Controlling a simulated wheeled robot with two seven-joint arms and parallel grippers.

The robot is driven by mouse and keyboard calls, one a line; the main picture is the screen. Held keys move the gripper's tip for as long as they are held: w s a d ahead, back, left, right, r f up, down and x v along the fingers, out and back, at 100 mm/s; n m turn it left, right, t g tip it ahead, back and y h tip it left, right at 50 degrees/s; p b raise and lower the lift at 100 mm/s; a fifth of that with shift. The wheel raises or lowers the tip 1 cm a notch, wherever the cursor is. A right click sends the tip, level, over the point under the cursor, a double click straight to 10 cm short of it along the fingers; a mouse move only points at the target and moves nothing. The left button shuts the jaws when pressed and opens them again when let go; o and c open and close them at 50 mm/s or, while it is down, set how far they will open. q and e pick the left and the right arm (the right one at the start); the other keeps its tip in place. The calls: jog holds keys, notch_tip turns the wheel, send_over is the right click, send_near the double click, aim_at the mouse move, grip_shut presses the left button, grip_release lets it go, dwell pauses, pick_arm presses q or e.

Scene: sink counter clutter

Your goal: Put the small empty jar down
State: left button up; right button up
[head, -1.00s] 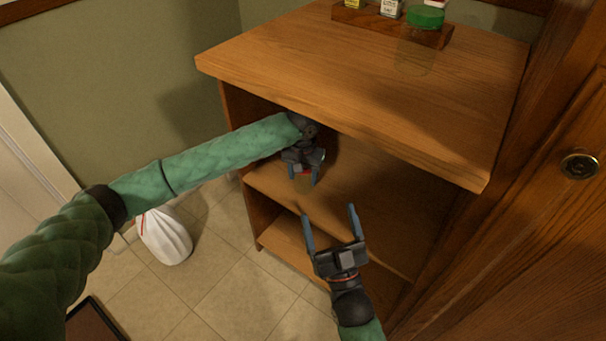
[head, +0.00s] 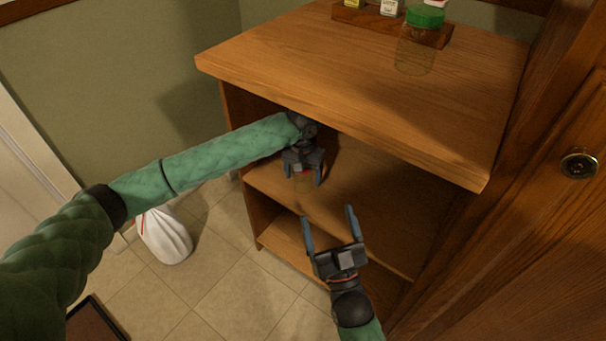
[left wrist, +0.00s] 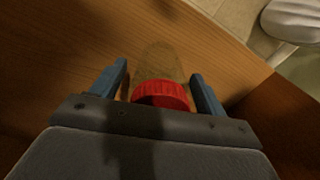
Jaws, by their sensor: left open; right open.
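The small empty jar is clear with a red lid (left wrist: 161,94) and stands on the middle shelf (head: 345,195) of the wooden cabinet. In the head view only a little of the jar (head: 303,182) shows below my left gripper (head: 303,178). My left gripper is open, with one finger on each side of the jar; the left wrist view (left wrist: 160,85) shows gaps between the fingers and the lid. My right gripper (head: 329,226) is open and empty in front of the cabinet, lower and to the right.
The cabinet top (head: 370,70) overhangs the shelf and holds a clear jar with a green lid (head: 424,17) and a wooden rack (head: 380,22) of small containers. A white bag (head: 165,238) stands on the tiled floor at left. A wooden door (head: 540,230) is close on the right.

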pick_arm(q)
jog(key=shift+r, duration=0.1)
notch_tip(320, 180, up, 7)
jog(key=shift+p, duration=0.6)
jog(key=shift+r, duration=0.25)
pick_arm(e)
notch_tip(320, 180, down, 13)
jog(key=w+a+g+h, duration=0.1)
jog(key=g, duration=0.3)
jog(key=shift+g, duration=0.4)
jog(key=shift+r, duration=0.1)
